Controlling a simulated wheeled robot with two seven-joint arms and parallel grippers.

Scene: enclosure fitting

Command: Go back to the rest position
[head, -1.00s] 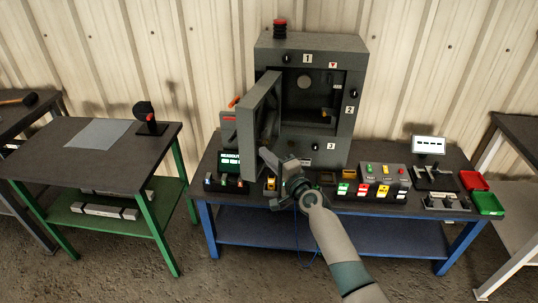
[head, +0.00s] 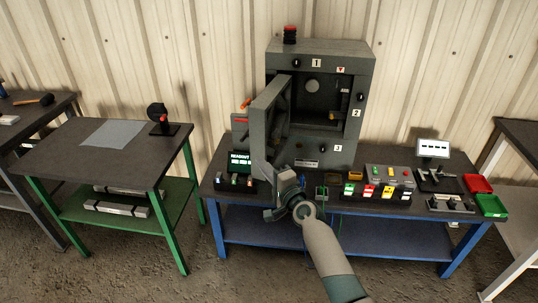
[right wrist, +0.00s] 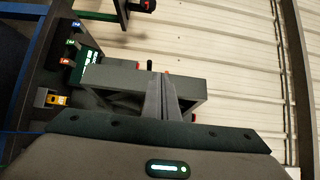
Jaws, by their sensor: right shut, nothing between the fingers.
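My right gripper (head: 272,182) is in front of the enclosure, at the lower edge of its open door. In the right wrist view its fingers (right wrist: 158,98) are together with nothing between them. The grey enclosure (head: 364,70) stands on the blue-legged bench with its door (head: 266,112) swung open to the left. In the right wrist view a grey frame-like part (right wrist: 125,88), probably the door, lies behind the fingers. I cannot tell whether they touch it. My left gripper is not in view.
The blue bench (head: 400,209) carries a readout box (head: 240,164), several coloured switches (head: 375,191), a small screen (head: 432,148), a red tray (head: 478,184) and a green tray (head: 491,206). A green-legged table (head: 60,146) stands at left, with a floor gap between.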

